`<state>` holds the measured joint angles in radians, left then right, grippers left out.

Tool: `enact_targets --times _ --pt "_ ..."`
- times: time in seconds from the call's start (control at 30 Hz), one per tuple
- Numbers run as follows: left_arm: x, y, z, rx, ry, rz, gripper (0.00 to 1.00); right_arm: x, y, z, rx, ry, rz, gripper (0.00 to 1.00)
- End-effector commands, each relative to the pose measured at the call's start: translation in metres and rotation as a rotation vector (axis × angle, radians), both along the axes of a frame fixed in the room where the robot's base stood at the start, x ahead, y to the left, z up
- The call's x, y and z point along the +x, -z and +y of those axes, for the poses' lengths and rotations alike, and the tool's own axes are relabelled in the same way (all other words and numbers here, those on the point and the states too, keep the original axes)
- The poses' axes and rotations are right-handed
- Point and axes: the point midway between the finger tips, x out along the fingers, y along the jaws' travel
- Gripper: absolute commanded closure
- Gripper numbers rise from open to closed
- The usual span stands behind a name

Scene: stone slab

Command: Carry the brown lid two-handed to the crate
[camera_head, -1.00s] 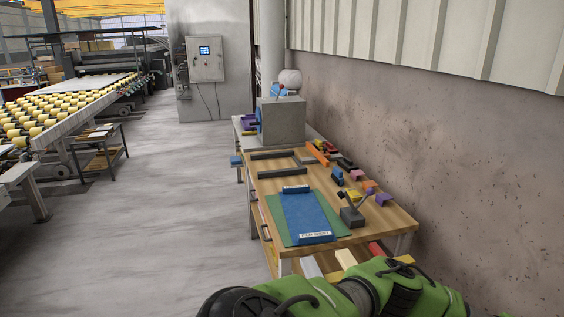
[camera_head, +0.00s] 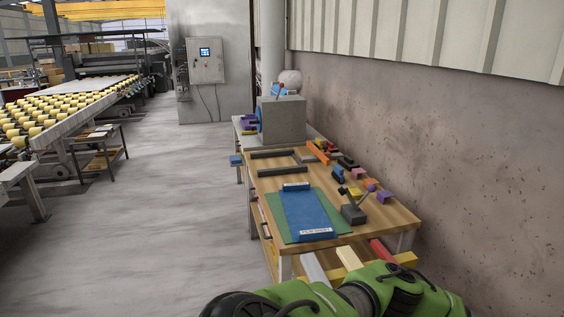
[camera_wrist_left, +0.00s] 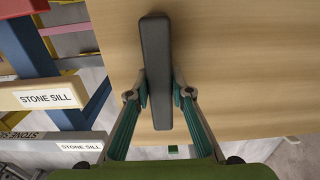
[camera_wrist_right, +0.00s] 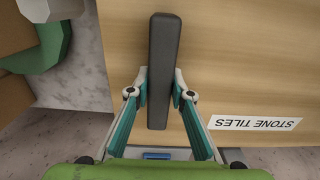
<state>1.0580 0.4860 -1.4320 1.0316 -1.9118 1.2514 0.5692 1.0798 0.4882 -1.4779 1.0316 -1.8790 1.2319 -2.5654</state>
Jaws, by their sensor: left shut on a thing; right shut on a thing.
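A pale wood-brown panel, which looks like the brown lid, fills much of the left wrist view (camera_wrist_left: 230,60) and the right wrist view (camera_wrist_right: 235,60). A dark bar-shaped handle lies across it in each view. My left gripper (camera_wrist_left: 159,95) is shut on one dark handle (camera_wrist_left: 155,45). My right gripper (camera_wrist_right: 160,88) is shut on the other dark handle (camera_wrist_right: 163,40). Both handles sit between the fingertips. The lid and both grippers are out of the head view. I cannot make out the crate for certain.
A wooden workbench (camera_head: 400,218) with a blue-green mat (camera_head: 305,212), tools and coloured blocks stands along the wall (camera_head: 480,150). Open floor (camera_head: 190,200) lies left of it. A roller conveyor (camera_head: 75,115) is at far left. Labelled stone sills (camera_wrist_left: 48,96) show beside the lid.

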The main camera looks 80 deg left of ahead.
Motion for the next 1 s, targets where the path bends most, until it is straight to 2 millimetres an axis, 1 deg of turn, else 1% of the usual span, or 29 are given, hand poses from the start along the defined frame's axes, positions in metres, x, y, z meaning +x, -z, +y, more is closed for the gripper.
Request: enact_targets --times 0.2,0.23,0.27,0.3,0.53,0.57,0.6,0.63,0.87,0.9,0.97,1.0 --pt "0.0016 0.0104 -0.0004 -0.002 0.000 -0.003 1.00 0.0015 0.0105 0.0005 0.002 0.000 -0.003 1.00" --pt "0.0018 0.0072 -0.0005 -0.002 0.000 -0.004 0.72 0.0017 0.0073 0.0005 0.002 0.000 -0.003 1.00" --pt "0.0017 0.0068 -0.0005 -0.002 0.000 -0.004 0.64 0.0016 0.0069 0.0005 0.002 0.000 -0.003 1.00" --pt "0.0015 0.0070 -0.0004 -0.001 0.000 -0.003 0.60 0.0015 0.0070 0.0005 0.002 0.000 -0.003 1.00" --pt "0.0006 0.0080 -0.0002 -0.001 0.000 -0.001 0.60 0.0016 0.0069 0.0006 0.002 -0.001 -0.004 1.00" --pt "-0.0011 0.0104 0.0003 0.001 0.000 0.002 0.60 0.0001 0.0091 0.0001 0.000 -0.001 0.000 0.74" --pt "-0.0011 0.0104 0.0004 0.001 0.000 0.002 0.60 0.0001 0.0091 0.0001 0.000 -0.001 0.000 0.64" --pt "-0.0010 0.0104 0.0003 0.001 0.000 0.002 0.60 0.0001 0.0091 0.0001 0.000 -0.001 0.000 0.60" --pt "-0.0003 0.0096 0.0001 0.000 0.000 0.001 0.60 0.0001 0.0091 0.0000 0.000 0.000 0.000 0.60" --pt "-0.0003 0.0095 0.0001 0.000 0.000 0.001 0.55 0.0001 0.0091 0.0000 0.000 0.000 0.000 0.60" --pt "-0.0002 0.0094 0.0001 0.000 0.000 0.000 0.39 0.0001 0.0091 0.0000 0.000 0.000 0.000 0.60" --pt "-0.0001 0.0093 0.0000 0.000 0.000 0.000 0.38 0.0001 0.0091 0.0000 0.000 0.000 0.000 0.60"
